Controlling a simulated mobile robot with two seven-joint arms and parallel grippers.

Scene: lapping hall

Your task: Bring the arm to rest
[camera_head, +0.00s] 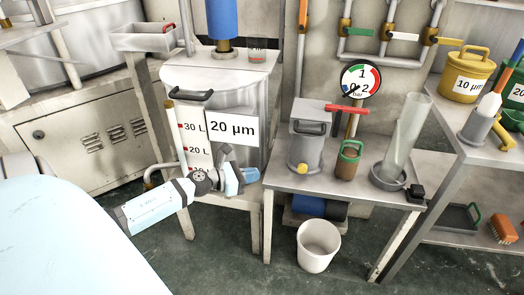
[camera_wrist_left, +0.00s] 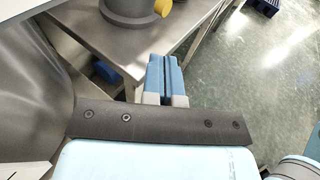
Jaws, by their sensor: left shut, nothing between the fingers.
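My left arm (camera_head: 155,203) reaches in from the left in the head view. Its left gripper (camera_head: 249,174) is in front of the tank marked 20 µm (camera_head: 277,90), near the left end of the metal table (camera_head: 342,190). In the left wrist view the blue fingers of the left gripper (camera_wrist_left: 165,65) lie side by side, shut, with nothing between them. The gripper hides part of the tank's lower front. Whether it touches the tank or the table cannot be told.
A grey canister (camera_head: 308,145), a green-handled vessel (camera_head: 348,162) and a clear cylinder (camera_head: 407,135) stand on the metal table. A white bucket (camera_head: 318,246) is on the floor before it. Shelves with a yellow bucket (camera_head: 467,75) stand at right. Floor in front is clear.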

